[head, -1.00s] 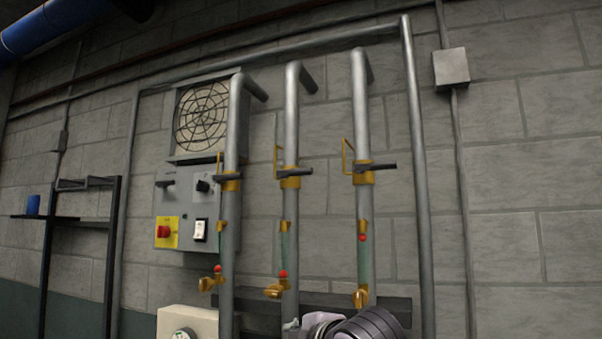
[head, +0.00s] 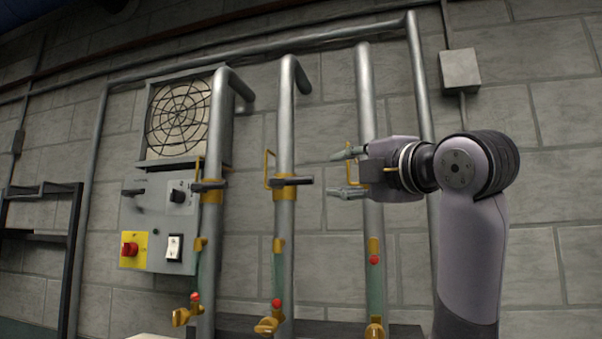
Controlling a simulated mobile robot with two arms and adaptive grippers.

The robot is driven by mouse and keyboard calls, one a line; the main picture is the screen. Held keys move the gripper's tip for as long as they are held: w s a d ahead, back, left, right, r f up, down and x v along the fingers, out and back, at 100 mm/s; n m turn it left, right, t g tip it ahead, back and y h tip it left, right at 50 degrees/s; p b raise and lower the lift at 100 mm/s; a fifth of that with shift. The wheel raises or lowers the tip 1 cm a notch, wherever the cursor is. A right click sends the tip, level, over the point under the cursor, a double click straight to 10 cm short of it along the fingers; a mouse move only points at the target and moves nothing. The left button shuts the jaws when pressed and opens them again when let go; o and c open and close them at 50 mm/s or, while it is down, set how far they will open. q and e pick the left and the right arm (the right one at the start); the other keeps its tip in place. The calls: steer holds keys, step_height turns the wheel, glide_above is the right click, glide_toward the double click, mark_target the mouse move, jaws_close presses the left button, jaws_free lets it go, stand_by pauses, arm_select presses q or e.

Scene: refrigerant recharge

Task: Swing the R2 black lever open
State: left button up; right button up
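Three vertical grey pipes each carry a brass valve with a black lever. No R2 label is readable, so I cannot tell for sure which is R2. The middle black lever (head: 305,181) lies roughly level across its brass valve (head: 284,187). The left black lever (head: 208,186) also lies roughly level. The right pipe's valve and lever are hidden behind my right gripper (head: 346,173). That gripper points left with its two fingers apart and empty. Its fingertips are a little right of the middle lever, with a visible gap. My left gripper is out of view.
Sight tubes with red balls and brass lower valves (head: 267,325) sit below the levers. A grey control box (head: 155,225) with a red knob (head: 130,249) and a round grille (head: 178,118) are on the left. A junction box (head: 459,69) is at upper right.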

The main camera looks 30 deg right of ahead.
steer(key=p, duration=0.2)
glide_toward(304, 179)
steer(key=w, duration=0.2)
steer(key=w+p, duration=0.1)
steer(key=w, duration=0.3)
steer(key=shift+w+d+r, duration=0.15)
steer(key=shift+d+r, duration=0.05)
steer(key=shift+r, duration=0.15)
steer(key=w, duration=0.1)
steer(key=w+p, duration=0.2)
steer(key=shift+d+r, duration=0.15)
steer(key=shift+r, duration=0.1)
steer(key=shift+w+r+p, duration=0.15)
steer(key=shift+w+p, duration=0.15)
steer(key=shift+w, duration=0.8)
steer(key=shift+s, duration=0.1)
steer(key=c, duration=0.5)
jaws_close()
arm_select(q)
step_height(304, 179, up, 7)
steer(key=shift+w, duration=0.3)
